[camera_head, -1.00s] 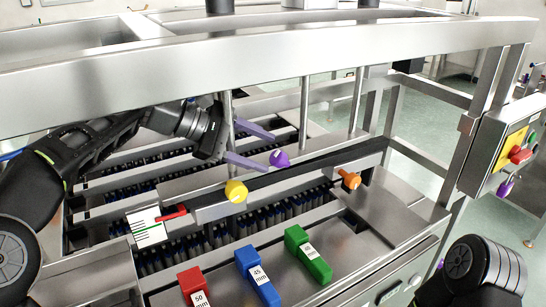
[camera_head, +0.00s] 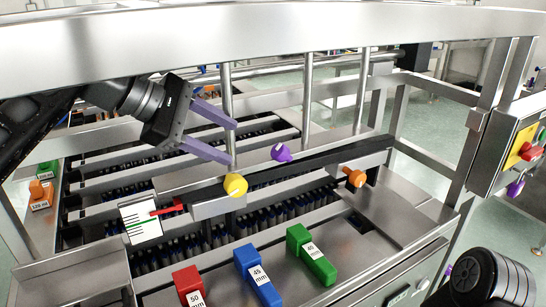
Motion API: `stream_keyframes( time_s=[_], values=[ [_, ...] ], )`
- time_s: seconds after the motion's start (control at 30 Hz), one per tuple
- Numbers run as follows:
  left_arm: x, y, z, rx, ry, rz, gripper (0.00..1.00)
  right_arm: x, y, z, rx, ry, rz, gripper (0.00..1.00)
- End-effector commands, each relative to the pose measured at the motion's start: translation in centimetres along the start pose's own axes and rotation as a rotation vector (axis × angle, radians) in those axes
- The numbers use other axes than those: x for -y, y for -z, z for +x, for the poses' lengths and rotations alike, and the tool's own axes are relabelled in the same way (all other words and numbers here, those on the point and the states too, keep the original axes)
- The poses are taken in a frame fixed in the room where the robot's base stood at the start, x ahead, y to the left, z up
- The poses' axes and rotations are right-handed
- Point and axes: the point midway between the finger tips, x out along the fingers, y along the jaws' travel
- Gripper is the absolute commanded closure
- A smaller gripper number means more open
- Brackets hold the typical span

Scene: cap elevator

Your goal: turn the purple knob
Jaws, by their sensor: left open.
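A second purple knob (camera_head: 515,188) is under the control box at the right edge.
A yellow knob (camera_head: 235,185) is below my left fingers. An orange knob (camera_head: 354,177) is further right. Red (camera_head: 189,286), blue (camera_head: 258,276) and green (camera_head: 311,255) labelled blocks stand in front. A scale card (camera_head: 141,223) with a red pointer is at left. A thick steel beam (camera_head: 300,35) crosses above.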

Motion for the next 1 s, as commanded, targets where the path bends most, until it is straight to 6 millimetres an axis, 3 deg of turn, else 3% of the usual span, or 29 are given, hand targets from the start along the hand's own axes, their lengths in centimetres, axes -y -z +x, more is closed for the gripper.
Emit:
stream_keyframes(
  time_s=[0.1,0.17,0.3,0.77,1.0],
  values=[
    [1.8,2.4,-2.0,-0.078,-0.013,-0.243,0.45,-0.1,0.1,0.5,-0.002,0.003,-0.004,0.64],
    [2.2,3.2,-2.1,-0.098,-0.006,-0.347,0.45,0.0,0.1,0.3,-0.002,0.004,-0.005,0.64],
    [2.4,3.4,-1.9,-0.108,-0.002,-0.463,0.45,0.0,0.1,0.3,-0.002,0.004,-0.006,0.64],
    [2.1,3.1,-1.5,-0.105,0.0,-0.474,0.45,0.1,0.1,0.2,-0.002,0.003,-0.006,0.64],
    [0.7,1.9,0.7,-0.105,0.002,-0.472,0.45,0.3,0.1,-0.5,-0.002,0.003,-0.006,0.64]
  ],
)
